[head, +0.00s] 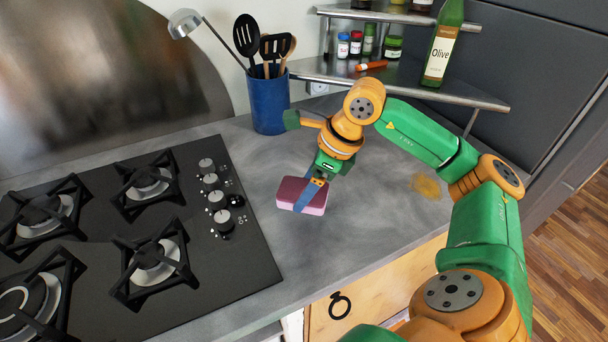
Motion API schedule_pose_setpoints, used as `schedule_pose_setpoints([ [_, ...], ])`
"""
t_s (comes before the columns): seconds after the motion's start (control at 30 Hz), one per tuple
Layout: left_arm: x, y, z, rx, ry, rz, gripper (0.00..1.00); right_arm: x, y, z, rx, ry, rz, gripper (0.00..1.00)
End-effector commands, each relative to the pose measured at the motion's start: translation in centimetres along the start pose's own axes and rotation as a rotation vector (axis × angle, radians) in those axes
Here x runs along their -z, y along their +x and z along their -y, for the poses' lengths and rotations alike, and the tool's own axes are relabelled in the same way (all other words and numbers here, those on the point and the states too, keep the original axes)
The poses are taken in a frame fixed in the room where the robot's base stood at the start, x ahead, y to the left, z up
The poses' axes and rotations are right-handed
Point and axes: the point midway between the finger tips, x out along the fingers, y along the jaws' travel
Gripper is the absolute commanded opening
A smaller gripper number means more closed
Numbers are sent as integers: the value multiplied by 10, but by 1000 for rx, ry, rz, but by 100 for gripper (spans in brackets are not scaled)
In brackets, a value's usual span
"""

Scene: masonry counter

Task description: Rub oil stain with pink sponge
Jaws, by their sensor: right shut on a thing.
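The pink sponge (290,188), a small block with a dark pink top and a lighter lower side, is at the middle of the grey counter. My right gripper (308,196) is shut on it, with a blue finger across its top. I cannot tell whether the sponge touches the counter or is held just above it. The oil stain (427,186) is a yellow-brown smear on the counter, to the right of the sponge and apart from it. My left gripper is not in view.
A black gas hob (255,262) with several burners and knobs fills the left. A blue utensil holder (268,104) stands behind the sponge. A metal corner shelf (480,99) holds jars and an olive oil bottle (441,50). Bare counter lies between sponge and stain.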

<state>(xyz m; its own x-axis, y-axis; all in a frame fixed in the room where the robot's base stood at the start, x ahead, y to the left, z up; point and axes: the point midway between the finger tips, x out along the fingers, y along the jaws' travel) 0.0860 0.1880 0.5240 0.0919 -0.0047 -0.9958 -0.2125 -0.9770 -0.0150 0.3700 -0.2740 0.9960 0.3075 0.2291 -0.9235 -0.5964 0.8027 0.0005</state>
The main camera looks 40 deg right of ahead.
Motion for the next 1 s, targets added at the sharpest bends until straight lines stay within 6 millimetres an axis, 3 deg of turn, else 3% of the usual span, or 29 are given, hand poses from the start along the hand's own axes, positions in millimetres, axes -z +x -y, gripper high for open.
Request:
schedule_pose_setpoints([
  [0.1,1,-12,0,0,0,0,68,-4,-14,1,1,1,0,35],
  [0.3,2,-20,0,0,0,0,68,-6,-25,2,1,2,-1,35],
  [1.0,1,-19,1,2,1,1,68,-5,-24,1,-1,-3,-1,35],
])
